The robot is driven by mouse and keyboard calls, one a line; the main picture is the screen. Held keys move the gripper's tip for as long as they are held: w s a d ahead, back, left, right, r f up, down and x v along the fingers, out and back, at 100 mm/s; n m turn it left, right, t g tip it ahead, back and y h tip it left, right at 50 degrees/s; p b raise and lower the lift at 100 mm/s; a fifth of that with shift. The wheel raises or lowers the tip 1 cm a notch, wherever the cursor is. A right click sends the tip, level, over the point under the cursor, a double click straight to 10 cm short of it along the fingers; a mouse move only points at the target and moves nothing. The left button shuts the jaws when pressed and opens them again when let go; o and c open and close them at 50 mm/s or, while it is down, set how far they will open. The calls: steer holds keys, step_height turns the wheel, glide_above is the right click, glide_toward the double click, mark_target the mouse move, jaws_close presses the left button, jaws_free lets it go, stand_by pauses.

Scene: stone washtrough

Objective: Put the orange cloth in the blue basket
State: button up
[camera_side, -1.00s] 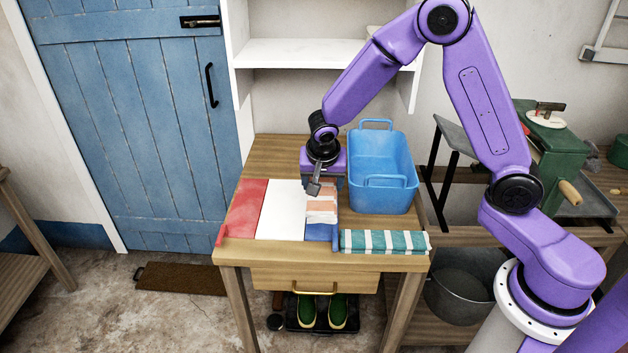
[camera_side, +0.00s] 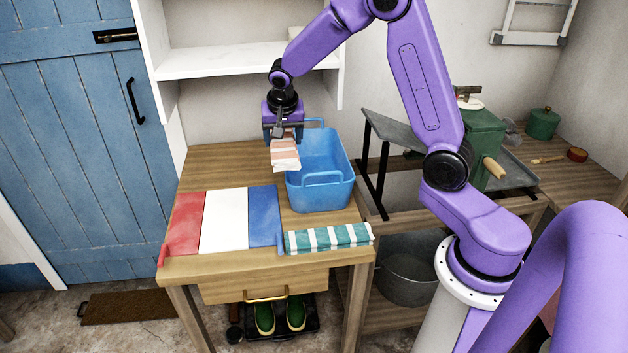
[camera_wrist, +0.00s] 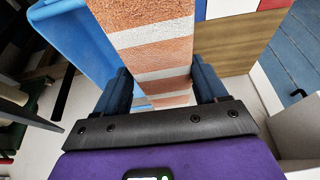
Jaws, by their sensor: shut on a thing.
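The orange cloth (camera_side: 285,157), striped orange and white, hangs from my gripper (camera_side: 283,135), which is shut on it. In the wrist view the cloth (camera_wrist: 155,45) runs between the two fingers of my gripper (camera_wrist: 165,88). The blue basket (camera_side: 321,193) stands on the wooden table, open at the top, with a handle at each end. The cloth is raised above the table at the basket's left side, near its rim. In the wrist view the basket (camera_wrist: 75,42) shows just left of the cloth.
Red (camera_side: 185,223), white (camera_side: 224,220) and blue (camera_side: 264,215) panels lie side by side on the table (camera_side: 215,165). A green-and-white striped cloth (camera_side: 327,238) lies at the front right. A white shelf (camera_side: 240,59) is behind. The table's back left is clear.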

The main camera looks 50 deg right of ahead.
steer(key=d, duration=1.3)
glide_above(311, 181)
steer(key=shift+f, duration=7.4)
steer(key=shift+f, duration=0.65)
steer(key=o, duration=1.2)
steer(key=shift+c, duration=0.2)
steer(key=shift+r, duration=0.1)
